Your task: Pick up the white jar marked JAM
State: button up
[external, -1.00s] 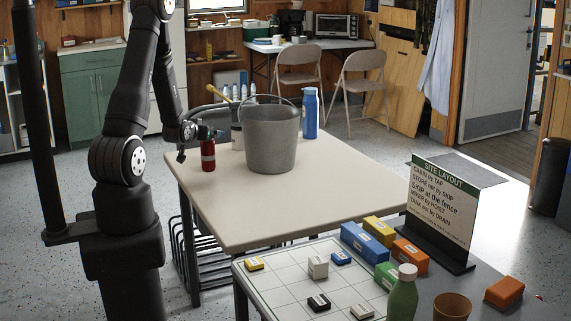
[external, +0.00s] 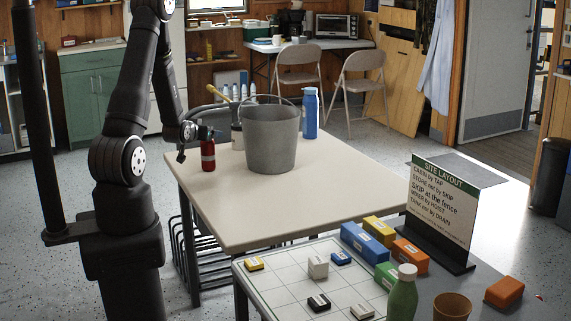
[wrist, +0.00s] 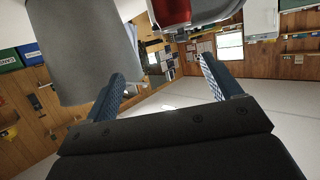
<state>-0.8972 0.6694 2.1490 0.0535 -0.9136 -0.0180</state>
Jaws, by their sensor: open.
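I cannot make out a JAM label in either view. A whitish container (external: 237,140) with a dark upper part stands behind the left side of the grey bucket (external: 271,140), partly hidden by it. My gripper (external: 193,142) is at the table's far left edge, beside a red bottle (external: 208,156). In the wrist view my gripper (wrist: 160,76) has its two fingers wide apart with nothing between them. The bucket (wrist: 88,50) fills the upper left there, a red object (wrist: 170,10) is cut off at the top, and a white object (wrist: 262,18) is at upper right.
A blue bottle (external: 310,114) stands right of the bucket. The beige tabletop (external: 300,200) is clear in front. A nearer table holds a gridded board (external: 285,285), coloured blocks, a SITE LAYOUT sign (external: 443,200), a green bottle (external: 403,295) and a brown cup (external: 452,307).

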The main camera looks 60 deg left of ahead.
notch_tip(320, 180, up, 10)
jog(key=g+h, duration=0.7)
send_over(233, 122)
jog(key=s+d, duration=0.3)
notch_tip(233, 122, down, 6)
jog(key=shift+n, duration=0.3)
jog(key=x, duration=1)
jog(key=shift+w+d+f, duration=0.1)
jog(key=shift+w+d, duration=0.15)
jog(key=shift+x, duration=3.2)
jog(key=shift+c, duration=0.2)
